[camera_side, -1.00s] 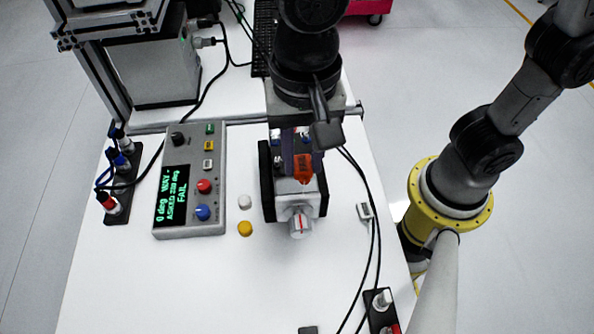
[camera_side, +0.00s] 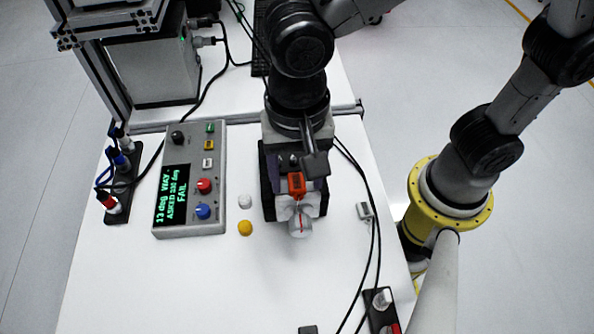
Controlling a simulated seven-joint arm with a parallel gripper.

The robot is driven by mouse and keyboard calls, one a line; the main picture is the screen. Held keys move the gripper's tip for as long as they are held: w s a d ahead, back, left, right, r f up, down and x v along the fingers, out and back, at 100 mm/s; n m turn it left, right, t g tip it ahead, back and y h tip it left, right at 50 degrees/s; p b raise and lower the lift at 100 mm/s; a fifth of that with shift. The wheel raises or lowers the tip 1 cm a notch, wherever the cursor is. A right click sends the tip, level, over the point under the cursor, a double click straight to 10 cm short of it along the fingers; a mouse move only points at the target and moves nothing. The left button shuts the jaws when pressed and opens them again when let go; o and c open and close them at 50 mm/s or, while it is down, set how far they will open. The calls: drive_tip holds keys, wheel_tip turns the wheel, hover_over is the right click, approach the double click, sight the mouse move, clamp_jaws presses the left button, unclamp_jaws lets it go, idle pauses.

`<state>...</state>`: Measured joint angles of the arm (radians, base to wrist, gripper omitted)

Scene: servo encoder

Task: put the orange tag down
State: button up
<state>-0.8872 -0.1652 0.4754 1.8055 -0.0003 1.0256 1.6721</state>
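The orange tag (camera_side: 296,184) is at the front of my gripper (camera_side: 298,172), over the servo fixture (camera_side: 267,192) in the middle of the table. The tag is small, with a dark patch in its face. It has moved along with my gripper, which appears shut on it, though the fingertips are mostly hidden by the gripper body. I cannot tell whether the tag touches the fixture. A light round knob (camera_side: 300,227) with a red mark sticks out at the fixture's front, its mark slightly tilted.
A grey control box (camera_side: 190,180) stands left, its green display reading 13 deg and FAIL. A white button (camera_side: 245,202) and a yellow button (camera_side: 245,228) sit between box and fixture. Black cables run down the right. The front of the table (camera_side: 200,285) is mostly clear.

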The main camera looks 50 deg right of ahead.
sight(297, 183)
drive_tip(key=shift+r, duration=0.1)
wheel_tip(297, 183, up, 12)
drive_tip(key=w+d+n+t+y, duration=0.1)
drive_tip(key=d+n+t, duration=0.25)
drive_tip(key=d, duration=1.15)
drive_tip(key=s+d+f+n+t, duration=0.1)
drive_tip(key=s+d+f+n, duration=0.1)
drive_tip(key=d, duration=0.2)
drive_tip(key=s+d+f+n+t+h, duration=0.1)
drive_tip(key=s+d+f+n, duration=0.1)
drive_tip(key=d, duration=0.3)
drive_tip(key=shift+s+d+f+n, duration=0.25)
drive_tip(key=shift+s+f+n, duration=0.05)
drive_tip(key=shift+f+n, duration=0.4)
drive_tip(key=shift+r, duration=0.1)
idle(0.8)
